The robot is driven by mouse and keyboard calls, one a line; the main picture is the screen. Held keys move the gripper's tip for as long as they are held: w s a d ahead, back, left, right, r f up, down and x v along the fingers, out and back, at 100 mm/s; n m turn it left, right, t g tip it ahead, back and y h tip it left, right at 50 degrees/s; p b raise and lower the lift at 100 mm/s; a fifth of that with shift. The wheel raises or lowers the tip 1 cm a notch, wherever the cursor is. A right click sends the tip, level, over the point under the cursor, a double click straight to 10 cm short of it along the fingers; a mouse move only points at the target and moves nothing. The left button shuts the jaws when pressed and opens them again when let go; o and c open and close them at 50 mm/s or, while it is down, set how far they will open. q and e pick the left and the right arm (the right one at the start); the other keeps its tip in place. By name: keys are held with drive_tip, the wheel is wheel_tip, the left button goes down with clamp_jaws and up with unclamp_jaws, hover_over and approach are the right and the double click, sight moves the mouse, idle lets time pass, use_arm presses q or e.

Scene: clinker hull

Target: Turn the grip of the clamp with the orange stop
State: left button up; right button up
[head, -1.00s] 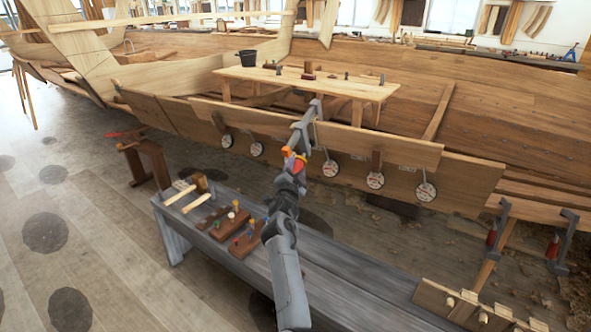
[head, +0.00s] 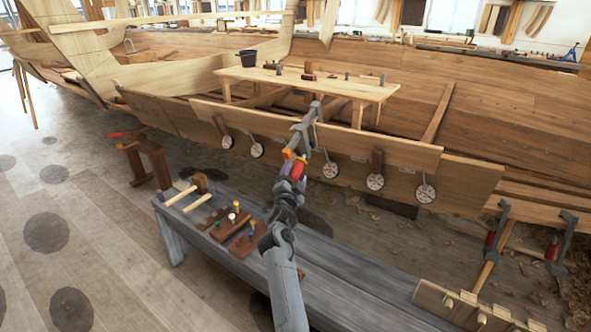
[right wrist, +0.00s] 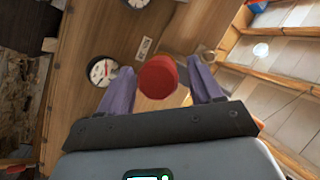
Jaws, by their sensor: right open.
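The grey clamp (head: 305,128) sits on the upper edge of the hull plank in the head view. Its orange stop (head: 288,153) shows at its lower end, just beyond my right gripper (head: 291,177). The red grip (right wrist: 158,77) shows end-on between the two purple fingers of my right gripper (right wrist: 160,92) in the right wrist view. The fingers are open, one on each side of the grip, with a gap visible at both sides. In the head view the grip is partly hidden by the fingers. My left gripper is in neither view.
Round dials (head: 331,170) hang along the plank on both sides of the clamp. Two other clamps with red grips (head: 491,240) are at the right.

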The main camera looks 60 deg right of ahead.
drive_tip(key=p+v, duration=0.2)
drive_tip(key=v, duration=0.6)
drive_tip(key=shift+f, duration=0.1)
idle(0.3)
